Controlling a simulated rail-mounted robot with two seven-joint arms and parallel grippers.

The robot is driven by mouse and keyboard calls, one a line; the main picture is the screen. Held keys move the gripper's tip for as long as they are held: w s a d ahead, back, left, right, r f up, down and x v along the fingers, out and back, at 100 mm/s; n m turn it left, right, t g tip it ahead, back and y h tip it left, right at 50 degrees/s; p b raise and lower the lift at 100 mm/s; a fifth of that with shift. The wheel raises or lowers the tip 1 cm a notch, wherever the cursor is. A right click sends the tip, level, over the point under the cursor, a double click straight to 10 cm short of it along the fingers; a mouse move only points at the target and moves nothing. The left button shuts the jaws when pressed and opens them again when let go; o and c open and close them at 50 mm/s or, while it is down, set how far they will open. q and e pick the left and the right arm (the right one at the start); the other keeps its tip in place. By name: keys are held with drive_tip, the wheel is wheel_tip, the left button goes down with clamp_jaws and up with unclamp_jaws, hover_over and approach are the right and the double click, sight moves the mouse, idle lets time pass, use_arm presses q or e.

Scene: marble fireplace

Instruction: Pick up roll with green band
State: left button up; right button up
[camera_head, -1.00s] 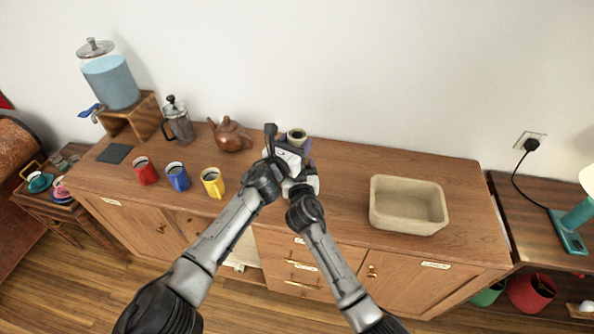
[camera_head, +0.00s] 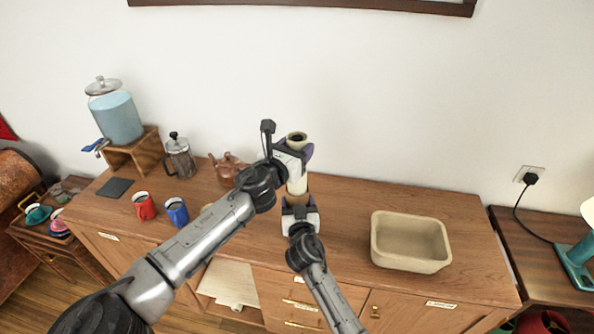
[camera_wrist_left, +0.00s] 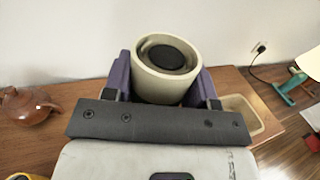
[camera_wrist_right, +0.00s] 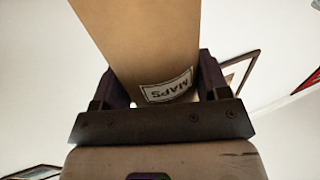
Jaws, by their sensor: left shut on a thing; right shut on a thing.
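A cream roll (camera_head: 297,185) stands upright in the middle of the head view, above the sideboard. My left gripper (camera_head: 297,152) is shut on its upper part; the left wrist view shows its round open end with a dark inside (camera_wrist_left: 167,60). No green band shows on the visible part. My right gripper (camera_head: 299,208) is lower and shut on a tan tube (camera_head: 296,199) just below the roll. In the right wrist view the tube (camera_wrist_right: 145,45) carries a white "MAPS" label. The roll and tube are in line; whether the roll's lower end is inside the tube is hidden.
A beige bin (camera_head: 410,258) stands to the right on the wooden sideboard (camera_head: 345,205). A teapot (camera_head: 227,167), French press (camera_head: 180,158), red mug (camera_head: 145,207), blue mug (camera_head: 176,213) and drink dispenser (camera_head: 117,117) stand to the left. Bare wood lies between roll and bin.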

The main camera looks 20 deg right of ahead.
use_arm(q)
wheel_tip(320, 180, up, 17)
drive_tip(key=shift+r, duration=0.2)
idle(0.3)
use_arm(e)
drive_tip(key=o, duration=1)
drive_tip(key=shift+o, duration=0.2)
drive_tip(key=v, duration=1.2)
